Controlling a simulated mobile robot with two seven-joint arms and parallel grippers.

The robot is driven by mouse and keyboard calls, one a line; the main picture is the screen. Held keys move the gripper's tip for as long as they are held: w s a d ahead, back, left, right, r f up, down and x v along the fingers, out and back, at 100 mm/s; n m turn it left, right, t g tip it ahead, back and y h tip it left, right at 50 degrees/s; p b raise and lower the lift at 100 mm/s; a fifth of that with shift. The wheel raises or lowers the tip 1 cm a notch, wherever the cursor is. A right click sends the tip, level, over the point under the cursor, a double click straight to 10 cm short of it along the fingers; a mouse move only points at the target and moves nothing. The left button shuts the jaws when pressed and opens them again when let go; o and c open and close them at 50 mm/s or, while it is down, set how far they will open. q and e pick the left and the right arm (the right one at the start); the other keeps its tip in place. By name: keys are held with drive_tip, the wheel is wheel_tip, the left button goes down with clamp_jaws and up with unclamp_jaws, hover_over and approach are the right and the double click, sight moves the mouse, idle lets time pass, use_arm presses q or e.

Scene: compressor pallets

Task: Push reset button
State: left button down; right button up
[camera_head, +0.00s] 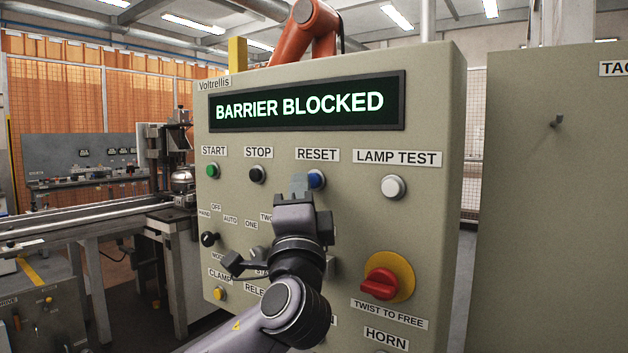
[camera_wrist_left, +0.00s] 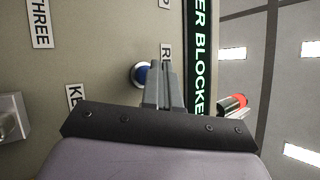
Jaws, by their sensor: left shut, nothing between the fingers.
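The blue reset button (camera_head: 316,179) sits under the RESET label on the beige control panel (camera_head: 440,130). My left gripper (camera_head: 300,184) is shut and empty, with its fingertips just left of the button and overlapping its edge in the head view. In the left wrist view the blue button (camera_wrist_left: 141,74) shows beside the closed fingers (camera_wrist_left: 161,82), partly hidden by them. I cannot tell whether the fingertips touch the button or the panel. The panel's display (camera_head: 305,103) reads BARRIER BLOCKED. My right gripper is not in view.
A green start button (camera_head: 212,171), a black stop button (camera_head: 257,174) and a white lamp test button (camera_head: 393,187) flank the reset button. A red twist knob (camera_head: 380,284) on a yellow disc juts out at lower right. A grey cabinet (camera_head: 550,200) stands at the right.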

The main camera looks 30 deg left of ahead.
use_arm(q)
drive_tip(key=shift+w, duration=0.5)
idle(0.3)
drive_tip(key=shift+s, duration=1)
drive_tip(key=s, duration=0.6)
drive_tip(key=shift+a, duration=0.3)
idle(0.6)
